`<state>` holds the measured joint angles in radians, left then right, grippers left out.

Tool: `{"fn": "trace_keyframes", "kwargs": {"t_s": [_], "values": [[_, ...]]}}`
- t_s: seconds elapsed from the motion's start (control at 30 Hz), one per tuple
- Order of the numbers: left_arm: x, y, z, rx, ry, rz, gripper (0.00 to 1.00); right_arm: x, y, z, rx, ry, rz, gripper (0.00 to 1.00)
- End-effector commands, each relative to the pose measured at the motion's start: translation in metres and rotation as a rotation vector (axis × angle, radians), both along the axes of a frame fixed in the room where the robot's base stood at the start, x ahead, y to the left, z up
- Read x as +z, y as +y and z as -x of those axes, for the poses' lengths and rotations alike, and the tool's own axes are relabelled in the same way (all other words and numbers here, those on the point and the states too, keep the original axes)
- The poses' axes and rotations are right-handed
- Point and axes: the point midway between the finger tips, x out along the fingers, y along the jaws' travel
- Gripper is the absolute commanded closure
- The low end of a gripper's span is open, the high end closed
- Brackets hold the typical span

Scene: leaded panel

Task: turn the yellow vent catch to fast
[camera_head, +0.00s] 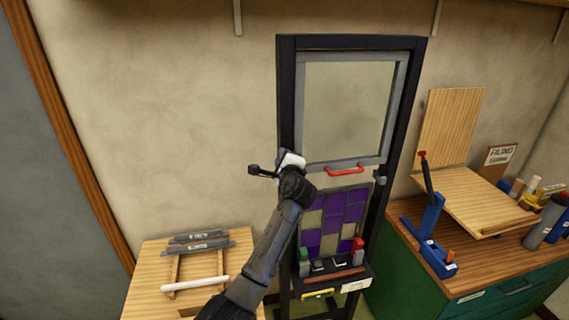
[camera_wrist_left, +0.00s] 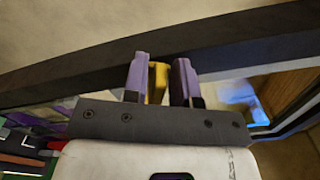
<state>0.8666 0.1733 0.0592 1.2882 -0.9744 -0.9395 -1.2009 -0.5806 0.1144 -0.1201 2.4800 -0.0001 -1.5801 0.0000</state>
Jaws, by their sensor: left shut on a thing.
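The yellow vent catch (camera_wrist_left: 157,84) shows in the left wrist view between the two fingers of my left gripper (camera_wrist_left: 161,80), which is shut on it. In the head view my left gripper (camera_head: 291,160) is at the left side of the dark frame (camera_head: 287,97), about level with the lower edge of the upper sash. It hides the catch there, so which way the catch is turned cannot be told. My right gripper is in neither view.
The grey sash (camera_head: 398,92) has a red handle (camera_head: 346,170). Below it is a purple and cream leaded panel (camera_head: 333,215), with a small tool shelf (camera_head: 335,278) under it. A wooden table (camera_head: 150,290) stands left and a green bench (camera_head: 480,300) with tools right.

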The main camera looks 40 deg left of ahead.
Motion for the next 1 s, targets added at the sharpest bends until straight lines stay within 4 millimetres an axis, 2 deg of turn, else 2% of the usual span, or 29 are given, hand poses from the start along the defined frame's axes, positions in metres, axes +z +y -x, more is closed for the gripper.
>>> {"fn": "trace_keyframes", "kwargs": {"t_s": [0.03, 0.4, 1.0], "values": [[-0.004, 0.0, 0.001, 0.001, -0.035, 0.025, 0.98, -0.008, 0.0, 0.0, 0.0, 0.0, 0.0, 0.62], [-0.007, 0.001, 0.002, 0.001, -0.245, 0.191, 0.98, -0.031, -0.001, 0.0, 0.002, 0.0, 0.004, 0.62], [-0.007, 0.001, 0.002, 0.0, -0.358, 0.279, 0.98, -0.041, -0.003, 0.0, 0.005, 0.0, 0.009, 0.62]]}}
